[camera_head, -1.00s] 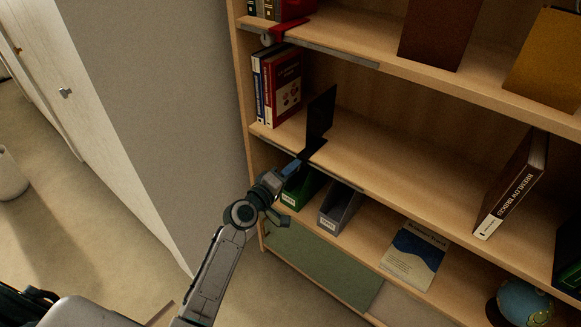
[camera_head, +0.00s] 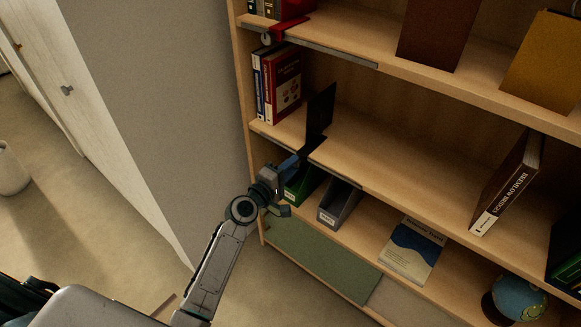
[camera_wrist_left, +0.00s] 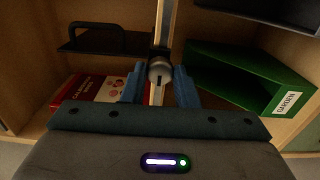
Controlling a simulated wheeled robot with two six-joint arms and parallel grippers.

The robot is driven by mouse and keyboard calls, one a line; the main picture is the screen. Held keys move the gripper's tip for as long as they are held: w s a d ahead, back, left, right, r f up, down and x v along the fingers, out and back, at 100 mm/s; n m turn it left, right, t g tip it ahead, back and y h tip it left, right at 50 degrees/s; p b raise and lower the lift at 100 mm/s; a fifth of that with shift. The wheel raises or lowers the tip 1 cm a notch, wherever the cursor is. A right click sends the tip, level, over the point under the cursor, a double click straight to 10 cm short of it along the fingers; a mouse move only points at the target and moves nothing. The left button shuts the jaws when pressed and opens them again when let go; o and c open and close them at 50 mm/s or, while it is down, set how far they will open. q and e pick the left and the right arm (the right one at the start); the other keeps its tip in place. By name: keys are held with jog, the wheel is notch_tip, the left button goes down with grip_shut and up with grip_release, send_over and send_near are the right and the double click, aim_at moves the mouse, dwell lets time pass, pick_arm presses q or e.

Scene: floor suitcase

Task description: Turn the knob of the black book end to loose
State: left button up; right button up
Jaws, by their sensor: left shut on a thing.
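The black book end (camera_head: 320,112) stands upright on the middle shelf, with its dark base reaching the shelf's front edge. Its knob (camera_wrist_left: 160,69) is a small silver round piece with a dark slot, seen in the left wrist view. My left gripper (camera_head: 294,160) is at the shelf edge just below the base. In the left wrist view, its two blue fingers (camera_wrist_left: 160,84) stand on either side of the knob, shut on it. In the head view the gripper hides the knob. My right gripper is not in view.
A green box (camera_head: 300,188) and a grey box (camera_head: 339,206) stand on the shelf below, close to my gripper. Books (camera_head: 284,84) stand left of the book end. A red book end (camera_head: 286,27) is on the shelf above. A grey wall is at the left.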

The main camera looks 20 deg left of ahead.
pick_arm(q)
jog(key=o, duration=1)
jog(key=b+v, duration=0.1)
jog(key=v, duration=0.9)
jog(key=shift+s, duration=0.4)
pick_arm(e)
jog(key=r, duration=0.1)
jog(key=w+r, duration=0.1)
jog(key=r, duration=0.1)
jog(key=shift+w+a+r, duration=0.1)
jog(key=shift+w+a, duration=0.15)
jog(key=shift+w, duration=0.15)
pick_arm(q)
jog(key=shift+a, duration=0.15)
